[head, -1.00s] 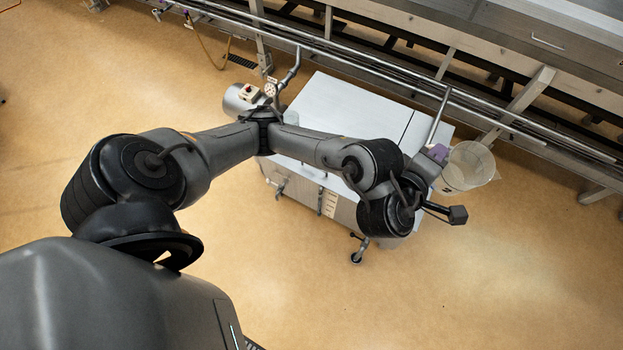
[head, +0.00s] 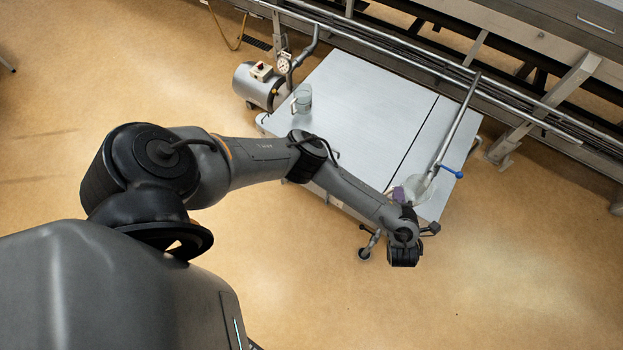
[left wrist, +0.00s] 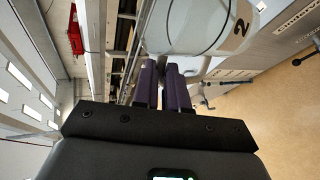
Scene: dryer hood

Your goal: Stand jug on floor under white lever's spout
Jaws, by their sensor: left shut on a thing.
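A clear jug (head: 419,187) hangs over or beside the right end of the steel unit in the head view. In the left wrist view the jug (left wrist: 205,25) fills the top middle, with a dark "2" on its wall. My left gripper (head: 401,195) has its purple fingers shut on the jug, seemingly at its handle; the fingers (left wrist: 166,72) show below the jug in the left wrist view. Whether the jug is level is unclear. A lever with a dark grip (left wrist: 300,60) shows at right; I cannot make out a white lever or its spout. My right gripper is not in view.
The steel unit (head: 375,100) has a clear cup (head: 302,98) on its top and a pump (head: 255,85) at its left. A blue-handled valve (head: 452,173) is close right of the jug. Steel rails (head: 420,62) run behind. The tan floor (head: 510,270) in front is clear.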

